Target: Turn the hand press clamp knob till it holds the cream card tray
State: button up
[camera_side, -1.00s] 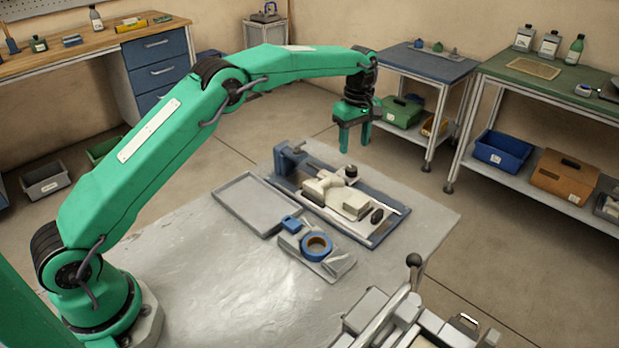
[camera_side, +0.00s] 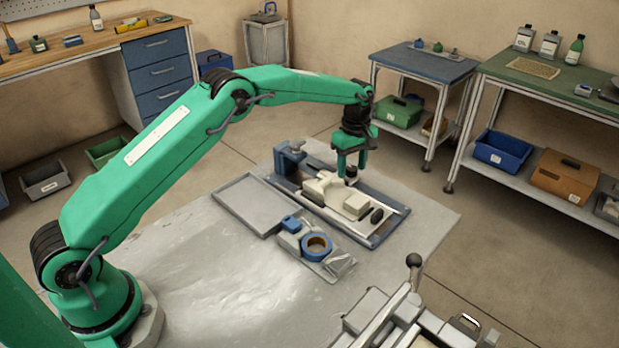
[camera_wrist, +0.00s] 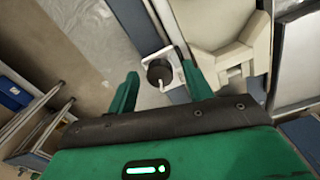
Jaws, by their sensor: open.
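The black clamp knob (camera_wrist: 158,71) sits on a small pale plate at the edge of the blue-based fixture (camera_side: 378,241). In the side view the knob (camera_side: 351,180) shows just under my gripper (camera_side: 351,167). My gripper is open and empty, pointing down, with one finger on each side of the knob in the wrist view (camera_wrist: 160,78). I cannot tell whether the fingers touch it. A cream block-like body (camera_wrist: 222,40) lies beside the knob; it also shows in the side view (camera_side: 322,188). I cannot tell which cream part is the card tray.
A flat grey tray (camera_side: 249,203) lies left of the fixture. A blue tape reel (camera_side: 317,245) sits on a small grey stand in front. A machine with a black-knobbed lever (camera_side: 413,261) stands at the lower right. The front left of the metal table is clear.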

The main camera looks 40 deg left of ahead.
jog(key=c, duration=1)
